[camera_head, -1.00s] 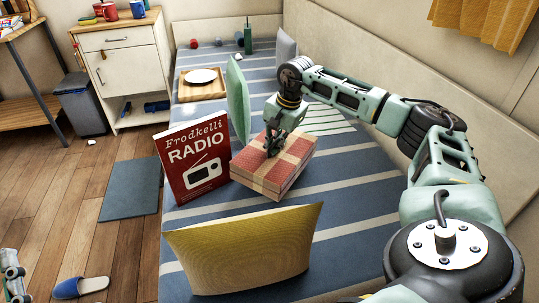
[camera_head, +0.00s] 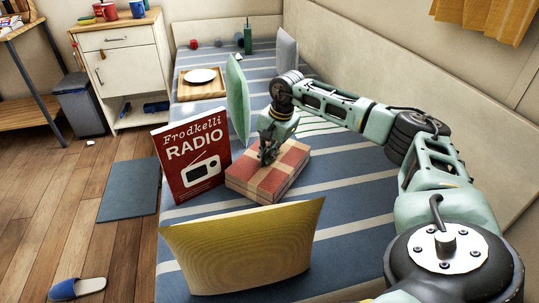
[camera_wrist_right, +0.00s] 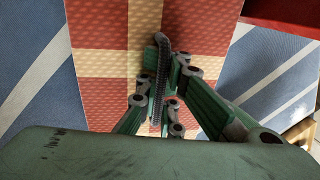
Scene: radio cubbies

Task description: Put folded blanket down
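The folded blanket (camera_head: 288,176), a red and tan checked block, is low over or on the striped bed in the head view. I cannot tell whether its underside fully rests on the bed. My right gripper (camera_head: 267,157) points down at the blanket's top, left of its middle, and looks shut on it. In the right wrist view the blanket (camera_wrist_right: 104,50) lies under the gripper (camera_wrist_right: 165,85), with the fingers close together against its top. The fingertips are partly hidden there. My left gripper is out of view.
A red radio box (camera_head: 192,160) stands close to the blanket's left. A yellow cushion (camera_head: 245,250) is in front and a green cushion (camera_head: 238,98) behind. A wooden tray with a plate (camera_head: 201,76) lies farther back. The striped bed (camera_head: 350,200) is clear to the right.

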